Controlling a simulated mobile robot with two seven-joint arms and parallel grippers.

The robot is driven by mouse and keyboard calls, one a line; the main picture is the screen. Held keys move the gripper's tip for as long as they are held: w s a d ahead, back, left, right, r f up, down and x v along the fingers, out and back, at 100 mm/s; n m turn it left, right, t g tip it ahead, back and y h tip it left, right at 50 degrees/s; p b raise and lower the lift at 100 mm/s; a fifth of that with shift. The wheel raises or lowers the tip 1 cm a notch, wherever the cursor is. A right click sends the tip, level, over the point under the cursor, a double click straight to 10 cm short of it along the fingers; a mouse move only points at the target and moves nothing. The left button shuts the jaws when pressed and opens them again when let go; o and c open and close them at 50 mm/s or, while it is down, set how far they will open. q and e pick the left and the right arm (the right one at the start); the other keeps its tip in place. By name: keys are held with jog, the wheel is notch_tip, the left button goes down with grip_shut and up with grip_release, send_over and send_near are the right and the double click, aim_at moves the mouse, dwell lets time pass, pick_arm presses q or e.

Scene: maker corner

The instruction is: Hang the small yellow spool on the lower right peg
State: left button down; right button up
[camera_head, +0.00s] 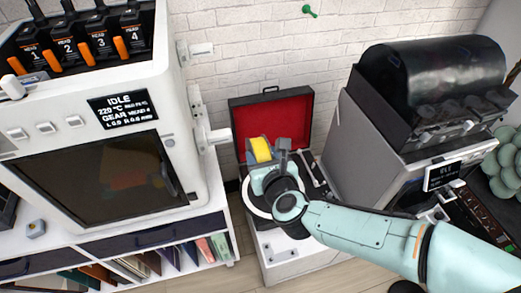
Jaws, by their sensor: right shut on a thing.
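The small yellow spool (260,149) is held in my right gripper (268,168), in front of the open red-lined case. My right arm reaches in from the right, and the gripper's jaws partly hide the spool. On the right side of the white printer there are two white pegs: an upper one (201,49) and a lower one (217,136). The spool is to the right of the lower peg and apart from it in the picture. I see nothing hanging on either peg. My left gripper is not in view.
The white printer (180,110) stands on a shelf unit at left. An open case (287,118) with red lining sits on a low cabinet (290,262). A large grey machine (372,140) stands at right. A green pin (309,11) is on the brick wall.

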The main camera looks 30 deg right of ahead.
aim_at(223, 132)
jog(key=shift+w, duration=0.25)
jog(key=shift+w+d, duration=0.1)
jog(key=shift+w, duration=0.1)
jog(key=shift+w+d+f+p, duration=0.1)
jog(key=shift+w+d, duration=0.15)
jog(key=shift+w, duration=0.75)
jog(key=shift+w+d+f+p, duration=0.1)
jog(key=shift+w+d, duration=0.2)
jog(key=shift+w, duration=0.7)
jog(key=shift+w+d+f+p, duration=0.1)
jog(key=shift+w+d, duration=0.15)
jog(key=shift+w, duration=0.75)
jog(key=shift+w+d+p, duration=0.7)
jog(key=shift+w+p, duration=0.15)
jog(key=shift+w, duration=1.75)
jog(key=shift+w+a+f+p, duration=0.1)
jog(key=shift+w+a+p, duration=0.25)
jog(key=shift+a, duration=0.9)
jog(key=shift+w+a+p, duration=0.3)
jog(key=shift+a, duration=0.9)
jog(key=shift+w+a+f+p, duration=0.1)
jog(key=shift+w+a+p, duration=0.25)
jog(key=shift+a, duration=0.9)
jog(key=shift+s+f+b, duration=0.1)
jog(key=shift+f+b, duration=0.1)
jog(key=shift+b, duration=0.35)
